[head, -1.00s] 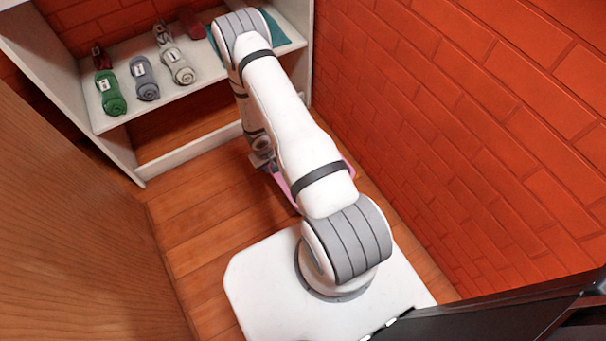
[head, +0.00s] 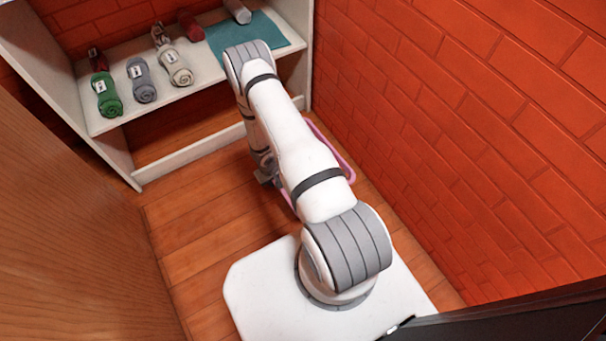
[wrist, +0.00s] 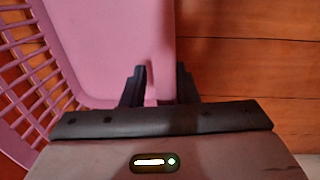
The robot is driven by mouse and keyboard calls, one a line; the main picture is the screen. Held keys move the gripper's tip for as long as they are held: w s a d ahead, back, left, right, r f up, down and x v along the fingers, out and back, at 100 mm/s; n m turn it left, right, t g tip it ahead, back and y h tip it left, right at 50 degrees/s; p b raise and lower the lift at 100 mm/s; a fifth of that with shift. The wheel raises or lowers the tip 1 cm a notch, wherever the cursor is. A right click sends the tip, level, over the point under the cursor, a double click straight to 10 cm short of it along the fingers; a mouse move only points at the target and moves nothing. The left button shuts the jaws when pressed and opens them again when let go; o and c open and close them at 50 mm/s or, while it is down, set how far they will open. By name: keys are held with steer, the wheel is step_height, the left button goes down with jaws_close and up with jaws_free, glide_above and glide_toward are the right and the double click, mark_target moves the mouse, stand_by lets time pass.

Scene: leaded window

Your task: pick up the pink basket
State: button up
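The pink basket stands low by the brick wall in the head view, mostly hidden behind my arm; its pink rim (head: 337,157) shows to the right of the arm. In the wrist view its smooth pink panel (wrist: 115,40) fills the top left, with a slatted side at far left. My gripper (wrist: 160,72) is open, its two dark fingers on either side of the basket's right edge. A gap shows between that edge and the right finger. In the head view my gripper (head: 267,176) is partly hidden under the arm.
A white shelf (head: 207,67) at the back holds several rolled towels, including a green one (head: 107,96), and a teal mat (head: 243,36). A brick wall (head: 460,130) stands close on the right, a wooden panel (head: 70,230) on the left. Wooden floor (head: 185,215) is clear left of my arm.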

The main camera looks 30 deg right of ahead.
jaws_close()
stand_by(1.2)
